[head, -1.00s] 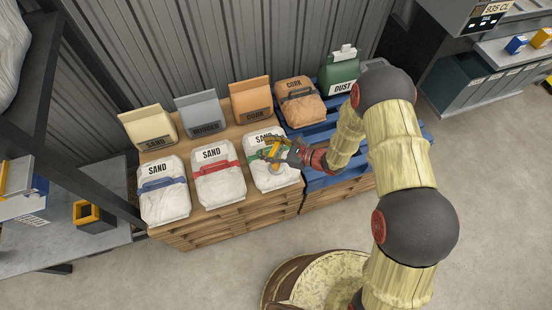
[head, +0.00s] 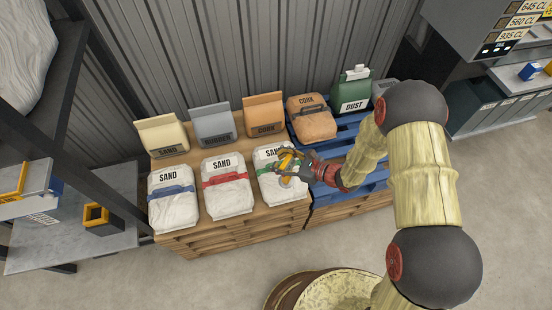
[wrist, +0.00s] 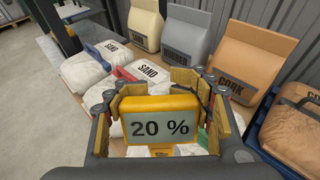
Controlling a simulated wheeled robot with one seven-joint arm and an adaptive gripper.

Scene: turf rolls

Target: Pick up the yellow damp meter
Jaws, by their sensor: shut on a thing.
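The yellow damp meter (wrist: 160,103) faces the wrist camera upright, and its grey display reads "20 %". My gripper (head: 291,163) is shut on the meter, with a finger on each side of it in the wrist view. In the head view the meter (head: 285,159) is a small yellow shape, partly hidden by the fingers. It is over the white sand bag with the green strap (head: 284,188), at the right end of the front row. The meter's lower end is mostly hidden, so I cannot tell whether it touches the bag.
White sand bags with a red strap (head: 227,199) and a blue strap (head: 173,210) stand to the left. Paper sacks, including a grey one (head: 212,124), stand behind. A brown cork bag (head: 312,123) and green dust bag (head: 354,93) are on the blue pallet.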

